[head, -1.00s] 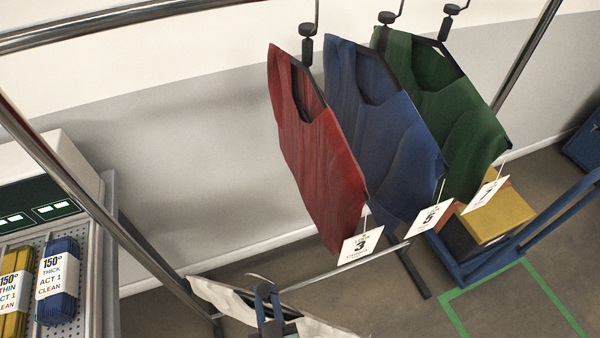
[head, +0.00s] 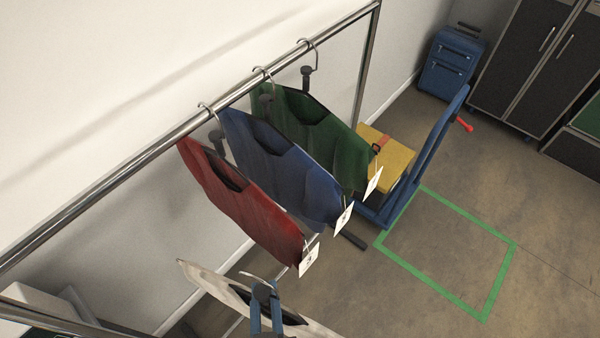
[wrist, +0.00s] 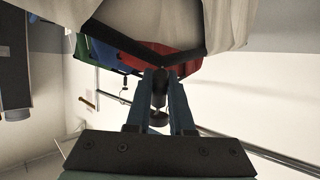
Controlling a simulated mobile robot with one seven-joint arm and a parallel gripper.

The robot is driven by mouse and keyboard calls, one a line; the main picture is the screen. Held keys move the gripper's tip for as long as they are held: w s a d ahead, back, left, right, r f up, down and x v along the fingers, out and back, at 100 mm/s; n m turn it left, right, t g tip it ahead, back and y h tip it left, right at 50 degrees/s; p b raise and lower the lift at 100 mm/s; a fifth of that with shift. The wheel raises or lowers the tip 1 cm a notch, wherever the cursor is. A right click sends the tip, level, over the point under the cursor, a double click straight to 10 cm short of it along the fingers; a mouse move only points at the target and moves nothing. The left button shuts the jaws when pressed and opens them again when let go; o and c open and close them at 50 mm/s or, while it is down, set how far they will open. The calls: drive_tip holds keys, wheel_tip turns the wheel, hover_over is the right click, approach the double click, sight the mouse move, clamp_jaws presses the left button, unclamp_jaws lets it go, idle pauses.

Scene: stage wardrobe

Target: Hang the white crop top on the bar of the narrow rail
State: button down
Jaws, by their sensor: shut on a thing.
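The white crop top (head: 212,281) is on a dark hanger at the bottom of the head view, below and in front of the rail. My gripper (head: 262,300) is shut on the neck of its hanger, and the hook shows above the fingers. In the wrist view the white cloth (wrist: 228,22) and the hanger neck (wrist: 158,88) show between the fingers (wrist: 160,100). The rail's bar (head: 150,153) runs diagonally across the head view. The crop top is apart from the bar. Its lower part is cut off by the frame.
Red (head: 238,212), blue (head: 285,180) and green (head: 318,140) tops with tags hang on the bar's right part. The bar's left part is bare. A blue trolley (head: 432,145) with a yellow box (head: 390,158), a suitcase (head: 448,65) and a green floor outline (head: 495,283) lie to the right.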

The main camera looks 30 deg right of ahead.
drive_tip(key=s+d+r+m+g+h+p, duration=0.25)
drive_tip(key=s+d+r, duration=0.2)
drive_tip(key=r, duration=0.45)
drive_tip(key=w+a, duration=0.4)
drive_tip(key=w, duration=0.6)
drive_tip(key=w+a+b, duration=0.1)
drive_tip(key=w+a, duration=0.2)
drive_tip(key=w, duration=0.8)
drive_tip(key=shift+a+t, duration=0.35)
drive_tip(key=shift+a, duration=0.05)
drive_tip(key=shift+f+m+h, duration=0.1)
drive_tip(key=shift+m+h, duration=0.15)
drive_tip(key=shift+s+d+b, duration=0.1)
drive_tip(key=shift+b, duration=0.25)
idle(0.7)
